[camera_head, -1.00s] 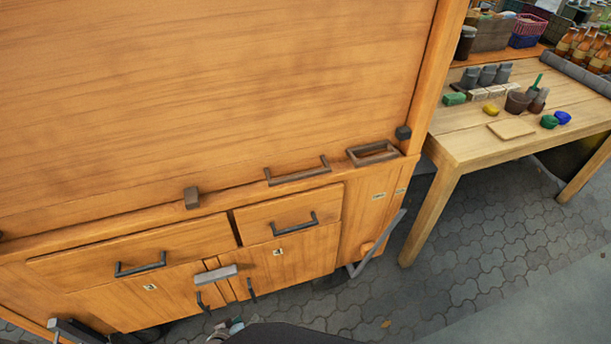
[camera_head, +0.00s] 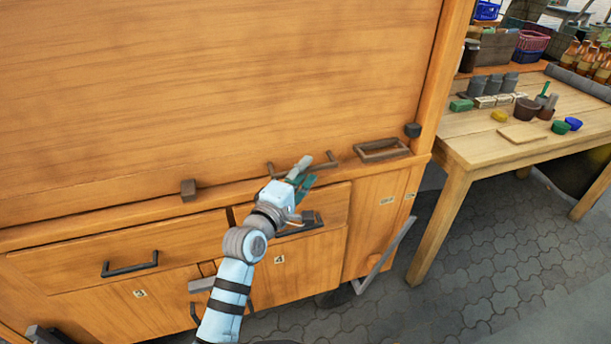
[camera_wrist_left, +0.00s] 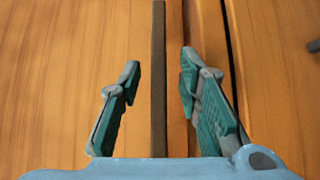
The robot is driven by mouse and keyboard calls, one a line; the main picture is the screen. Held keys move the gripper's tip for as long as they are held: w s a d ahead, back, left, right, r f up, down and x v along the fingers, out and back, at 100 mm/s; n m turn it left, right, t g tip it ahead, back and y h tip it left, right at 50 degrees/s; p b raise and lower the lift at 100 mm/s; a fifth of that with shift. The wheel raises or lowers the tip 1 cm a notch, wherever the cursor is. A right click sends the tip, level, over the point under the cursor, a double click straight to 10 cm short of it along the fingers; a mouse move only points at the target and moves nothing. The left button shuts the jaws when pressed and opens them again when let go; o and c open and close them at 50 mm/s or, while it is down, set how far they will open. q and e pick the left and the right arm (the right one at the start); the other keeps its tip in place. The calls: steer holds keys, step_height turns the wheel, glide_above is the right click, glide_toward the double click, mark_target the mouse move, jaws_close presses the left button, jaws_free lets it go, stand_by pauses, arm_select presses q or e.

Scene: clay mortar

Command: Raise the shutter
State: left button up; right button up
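The shutter (camera_head: 220,90) is a large wooden panel, down over the front of the cabinet. A dark brown handle (camera_head: 332,160) sits on its lower edge. My left gripper (camera_head: 306,174) is in front of this handle and hides part of it. In the left wrist view the gripper (camera_wrist_left: 159,78) is open. A dark bar (camera_wrist_left: 158,45), which looks like the handle, runs between its green-padded fingers without visible contact. How deep it sits between them I cannot tell. My right gripper is out of view.
Below the shutter are drawers with dark handles (camera_head: 130,265) and cupboard doors. A rectangular brown frame (camera_head: 382,150) sits on the ledge to the right, beside a dark block (camera_head: 413,130). A wooden table (camera_head: 480,150) with pots and tools stands at the right.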

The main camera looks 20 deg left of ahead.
arm_select(q)
steer(key=shift+w+d, duration=0.1)
steer(key=shift+w, duration=0.4)
jaws_close()
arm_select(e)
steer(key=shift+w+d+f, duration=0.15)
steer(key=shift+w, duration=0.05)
arm_select(q)
steer(key=shift+r, duration=0.1)
